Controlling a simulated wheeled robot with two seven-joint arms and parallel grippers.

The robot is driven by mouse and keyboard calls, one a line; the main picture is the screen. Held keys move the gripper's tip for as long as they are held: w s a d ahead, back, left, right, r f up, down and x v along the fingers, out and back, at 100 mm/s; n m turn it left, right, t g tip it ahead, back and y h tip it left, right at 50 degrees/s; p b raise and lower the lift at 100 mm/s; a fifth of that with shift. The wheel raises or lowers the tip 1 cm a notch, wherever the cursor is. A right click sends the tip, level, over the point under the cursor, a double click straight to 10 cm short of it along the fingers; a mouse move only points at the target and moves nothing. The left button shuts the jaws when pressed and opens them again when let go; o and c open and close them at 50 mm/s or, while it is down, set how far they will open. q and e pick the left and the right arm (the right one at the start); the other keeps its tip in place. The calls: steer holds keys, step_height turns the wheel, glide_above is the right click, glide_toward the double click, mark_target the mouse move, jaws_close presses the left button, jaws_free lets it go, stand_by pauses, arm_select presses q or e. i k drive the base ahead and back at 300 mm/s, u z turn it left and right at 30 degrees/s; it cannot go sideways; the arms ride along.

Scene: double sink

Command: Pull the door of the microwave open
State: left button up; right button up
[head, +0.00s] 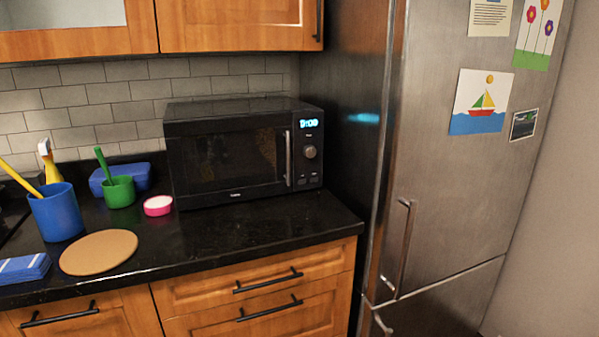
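The black microwave (228,152) stands on the dark counter against the tiled wall, left of the fridge. Its door looks shut. A vertical metal door handle (288,158) is at the right edge of the door. Right of the handle is a panel with a lit display (309,123) and a round knob (310,152). Neither of my grippers is in the head view.
A steel fridge (440,160) stands close on the microwave's right. Left on the counter (215,232) are a pink-and-white tub (158,206), a green cup (119,193), a blue cup (57,213) and a round board (98,252). The counter before the microwave is clear.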

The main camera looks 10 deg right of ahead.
mark_target(213, 161)
steer(key=z, duration=1.25)
steer(key=i, duration=1.2)
steer(key=u, duration=0.35)
